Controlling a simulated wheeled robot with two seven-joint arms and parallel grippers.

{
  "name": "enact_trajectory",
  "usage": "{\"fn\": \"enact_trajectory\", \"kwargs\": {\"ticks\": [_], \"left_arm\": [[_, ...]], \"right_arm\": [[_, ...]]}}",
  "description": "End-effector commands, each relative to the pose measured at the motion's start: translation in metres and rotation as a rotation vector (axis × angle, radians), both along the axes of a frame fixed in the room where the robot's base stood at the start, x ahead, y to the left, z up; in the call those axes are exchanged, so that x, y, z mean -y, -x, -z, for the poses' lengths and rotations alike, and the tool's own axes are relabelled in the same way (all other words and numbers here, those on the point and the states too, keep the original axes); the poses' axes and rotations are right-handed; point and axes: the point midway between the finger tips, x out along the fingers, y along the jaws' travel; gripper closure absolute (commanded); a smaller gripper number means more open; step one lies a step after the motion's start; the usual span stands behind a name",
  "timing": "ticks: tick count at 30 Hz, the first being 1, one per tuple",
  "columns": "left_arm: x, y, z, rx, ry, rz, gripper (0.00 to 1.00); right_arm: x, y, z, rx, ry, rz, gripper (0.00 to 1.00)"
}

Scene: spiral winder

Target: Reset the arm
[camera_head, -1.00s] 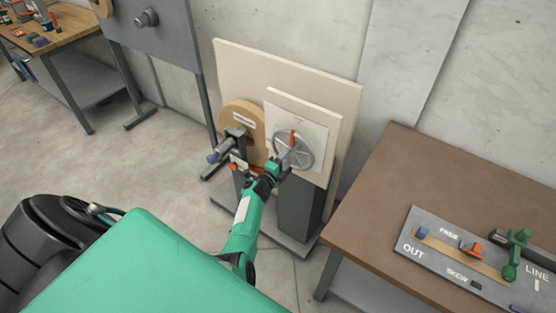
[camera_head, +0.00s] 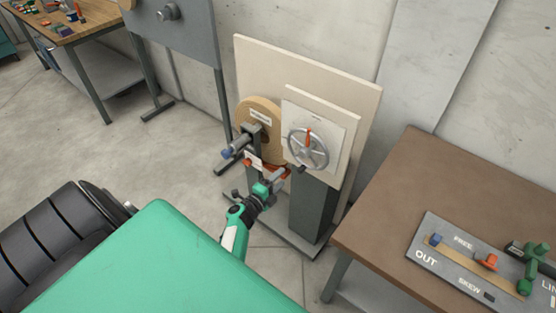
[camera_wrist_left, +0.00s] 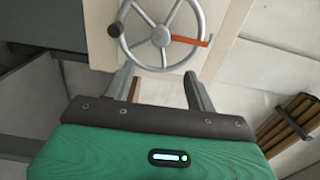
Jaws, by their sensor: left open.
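My left arm and gripper (camera_head: 275,179) are in the lower middle of the head view. The gripper is just below and left of the grey handwheel (camera_head: 308,148) on the spiral winder's white panel. In the left wrist view the two fingers (camera_wrist_left: 161,86) are spread apart with nothing between them. The handwheel (camera_wrist_left: 162,55) lies beyond the fingertips, with a dark knob (camera_wrist_left: 115,30) at its rim and an orange pointer (camera_wrist_left: 188,40). The gripper looks clear of the wheel. My right gripper is not in view.
A brown wooden disc (camera_head: 262,112) and a blue-ended shaft (camera_head: 227,153) stand left of the wheel. A brown table (camera_head: 400,175) at right holds a grey panel (camera_head: 430,257) marked OUT and FREE. A workbench (camera_head: 85,25) stands at the back left. Floor between is open.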

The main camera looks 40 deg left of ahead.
Motion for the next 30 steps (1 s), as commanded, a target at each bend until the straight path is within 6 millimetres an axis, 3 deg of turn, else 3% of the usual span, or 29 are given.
{"fn": "enact_trajectory", "kwargs": {"ticks": [15, 19, 23, 30], "left_arm": [[0.000, 0.000, 0.000, 0.000, -0.001, 0.000, 0.44], [0.007, 0.002, 0.012, -0.033, -0.063, 0.018, 0.44], [0.031, 0.010, 0.053, -0.135, -0.305, 0.101, 0.44], [0.091, 0.063, 0.167, -0.322, -1.038, 0.461, 0.44]], "right_arm": [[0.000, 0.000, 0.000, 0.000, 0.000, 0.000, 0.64], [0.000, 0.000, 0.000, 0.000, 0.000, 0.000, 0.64], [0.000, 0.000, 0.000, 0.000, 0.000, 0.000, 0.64], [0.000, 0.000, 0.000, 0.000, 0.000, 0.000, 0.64]]}}
